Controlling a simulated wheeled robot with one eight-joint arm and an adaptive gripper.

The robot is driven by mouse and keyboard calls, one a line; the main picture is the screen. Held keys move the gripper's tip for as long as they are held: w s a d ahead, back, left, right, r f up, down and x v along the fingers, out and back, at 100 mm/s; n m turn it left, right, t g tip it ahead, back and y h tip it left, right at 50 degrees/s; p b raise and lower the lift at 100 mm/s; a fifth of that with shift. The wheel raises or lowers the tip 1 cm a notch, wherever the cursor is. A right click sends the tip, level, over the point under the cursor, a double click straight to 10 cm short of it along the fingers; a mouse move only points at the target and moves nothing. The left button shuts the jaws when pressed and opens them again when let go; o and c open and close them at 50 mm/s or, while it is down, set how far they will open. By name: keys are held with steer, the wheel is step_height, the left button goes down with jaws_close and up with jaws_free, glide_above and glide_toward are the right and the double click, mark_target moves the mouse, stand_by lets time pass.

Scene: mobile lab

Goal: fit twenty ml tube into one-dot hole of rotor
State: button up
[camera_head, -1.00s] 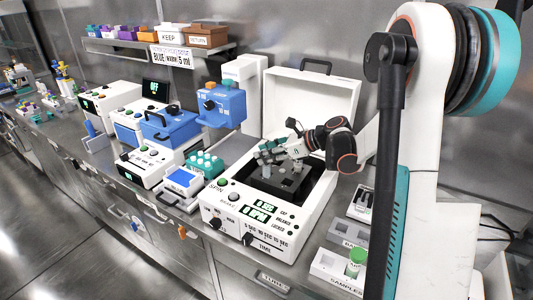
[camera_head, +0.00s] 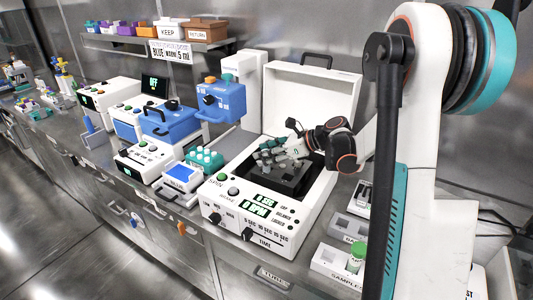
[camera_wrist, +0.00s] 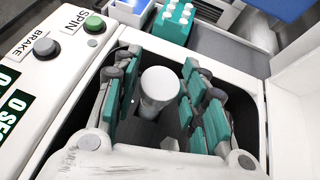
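The centrifuge (camera_head: 258,225) is white with its lid raised. The dark rotor (camera_head: 290,178) lies in its chamber, mostly hidden by my gripper; its dot marks do not show. A white-topped tube (camera_wrist: 159,86) stands between my fingers in the wrist view, over the dark rotor area. My gripper (camera_head: 268,158) is low in the chamber. In the wrist view its teal-padded fingers (camera_wrist: 162,75) are spread either side of the tube, with narrow gaps showing. How deep the tube sits, and in which hole, I cannot tell.
The SPIN button (camera_wrist: 94,24) and BRAKE knob (camera_wrist: 47,47) are on the panel close to the chamber. The raised lid (camera_head: 312,100) stands behind. A teal tube block (camera_head: 205,160) is to the left. A samples rack (camera_head: 330,264) with a green-capped tube (camera_head: 356,257) is at front right.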

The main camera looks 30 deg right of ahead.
steer(key=shift+o, duration=0.2)
steer(key=v, duration=1.2)
steer(key=shift+d, duration=0.1)
